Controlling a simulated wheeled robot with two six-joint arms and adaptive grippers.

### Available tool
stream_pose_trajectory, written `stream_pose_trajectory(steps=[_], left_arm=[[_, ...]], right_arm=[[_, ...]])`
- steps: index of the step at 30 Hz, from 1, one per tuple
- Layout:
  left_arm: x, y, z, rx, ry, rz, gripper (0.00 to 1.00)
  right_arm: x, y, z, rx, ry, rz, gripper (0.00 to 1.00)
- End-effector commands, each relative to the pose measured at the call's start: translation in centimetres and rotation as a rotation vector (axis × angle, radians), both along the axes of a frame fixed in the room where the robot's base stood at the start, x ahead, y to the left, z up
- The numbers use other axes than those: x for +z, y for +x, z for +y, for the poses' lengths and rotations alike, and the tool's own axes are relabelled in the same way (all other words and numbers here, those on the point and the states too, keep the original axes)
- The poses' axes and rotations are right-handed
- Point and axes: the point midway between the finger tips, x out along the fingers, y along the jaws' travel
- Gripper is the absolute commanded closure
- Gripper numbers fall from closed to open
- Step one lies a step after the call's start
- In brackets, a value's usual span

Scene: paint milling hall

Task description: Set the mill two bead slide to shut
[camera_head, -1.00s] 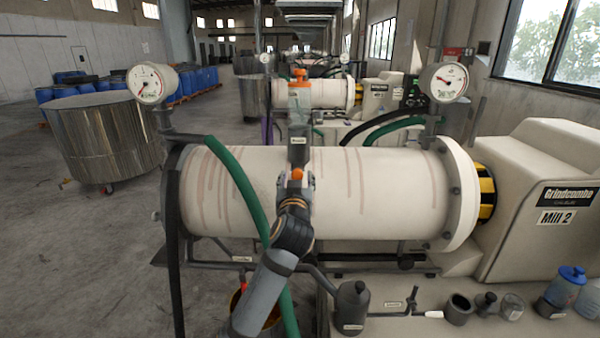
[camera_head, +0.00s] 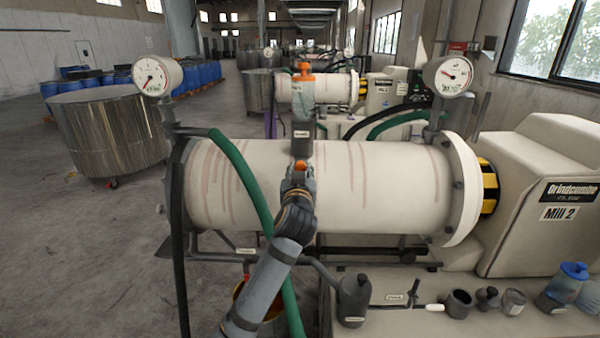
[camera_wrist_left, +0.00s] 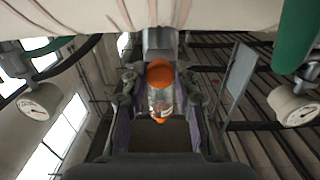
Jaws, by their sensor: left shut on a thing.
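Mill two is the cream drum (camera_head: 380,185) with red drips, joined to a housing marked Mill 2 (camera_head: 558,213). A grey block (camera_head: 301,143) stands on top of the drum, with a clear, orange-topped bottle (camera_head: 303,88) above it. The bead slide shows as an orange knob (camera_head: 300,166) at the block's lower front. My left gripper (camera_head: 299,174) is shut on this knob. In the left wrist view the orange knob (camera_wrist_left: 160,72) sits between the fingers. The rest of the slide is hidden, so I cannot tell how far it is in. My right gripper is out of view.
A green hose (camera_head: 243,180) runs down the drum's front, left of my gripper. Dial gauges stand at the left end (camera_head: 157,76) and right end (camera_head: 447,76). A grey can (camera_head: 353,300) and small jars are on the lower ledge.

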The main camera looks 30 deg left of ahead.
Motion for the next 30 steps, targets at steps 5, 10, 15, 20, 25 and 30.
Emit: stream_pose_trajectory(steps=[5,10,15,20,25,30], left_arm=[[0.2,2.3,1.5,0.000,0.003,-0.004,1.00],[0.2,2.8,1.8,0.001,0.000,-0.004,1.00],[0.3,2.8,1.8,0.001,0.001,-0.006,1.00],[0.3,2.8,1.8,0.001,0.001,-0.005,0.50],[0.2,2.8,1.8,0.001,0.001,-0.003,0.48],[0.1,2.5,1.6,0.000,-0.001,-0.003,0.48]], right_arm=[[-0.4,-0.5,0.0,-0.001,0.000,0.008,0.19],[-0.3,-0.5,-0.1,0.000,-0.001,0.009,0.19],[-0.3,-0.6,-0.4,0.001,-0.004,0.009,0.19],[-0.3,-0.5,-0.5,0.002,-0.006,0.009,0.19],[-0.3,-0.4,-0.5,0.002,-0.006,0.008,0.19],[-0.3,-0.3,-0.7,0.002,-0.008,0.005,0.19]])
